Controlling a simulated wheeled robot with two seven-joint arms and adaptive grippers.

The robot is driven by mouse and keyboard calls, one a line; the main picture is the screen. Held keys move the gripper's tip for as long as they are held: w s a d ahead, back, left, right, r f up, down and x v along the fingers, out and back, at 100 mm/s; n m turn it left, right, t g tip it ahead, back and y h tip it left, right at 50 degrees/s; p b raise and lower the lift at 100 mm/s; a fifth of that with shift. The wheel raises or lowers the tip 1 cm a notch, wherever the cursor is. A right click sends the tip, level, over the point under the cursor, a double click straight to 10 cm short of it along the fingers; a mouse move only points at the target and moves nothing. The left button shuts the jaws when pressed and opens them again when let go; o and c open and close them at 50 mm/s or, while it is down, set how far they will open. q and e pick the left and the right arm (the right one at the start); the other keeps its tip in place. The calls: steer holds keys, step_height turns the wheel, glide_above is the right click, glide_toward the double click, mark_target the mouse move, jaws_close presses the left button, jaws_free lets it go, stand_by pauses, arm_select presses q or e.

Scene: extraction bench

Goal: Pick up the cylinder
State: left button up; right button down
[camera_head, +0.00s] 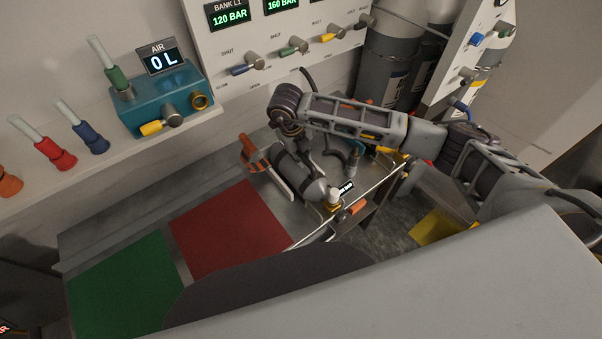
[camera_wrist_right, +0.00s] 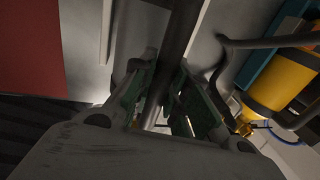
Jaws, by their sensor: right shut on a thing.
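A grey cylinder (camera_head: 304,178) with a rounded end and a pale valve (camera_head: 333,196) lies tilted on the metal bench in the head view. My right gripper (camera_head: 305,141) reaches down over its far end, and its fingers are partly hidden there. In the right wrist view the green-padded fingers of this gripper (camera_wrist_right: 168,105) are shut on a dark bar (camera_wrist_right: 178,45) that runs between them. I cannot tell whether this bar is part of the cylinder. My left gripper is not in view.
A red mat (camera_head: 228,230) and a green mat (camera_head: 125,285) lie clear to the left. An orange-handled clamp (camera_head: 250,150) stands beside the cylinder. A teal box (camera_head: 165,98) and a valve panel (camera_head: 225,55) stand behind. Large grey tanks (camera_head: 385,65) stand at the back right.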

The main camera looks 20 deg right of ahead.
steer(key=shift+w+r, duration=0.15)
steer(key=shift+r, duration=0.2)
steer(key=shift+r, duration=0.45)
steer(key=shift+r+b, duration=0.9)
steer(key=shift+r, duration=3.5)
steer(key=shift+f, duration=0.1)
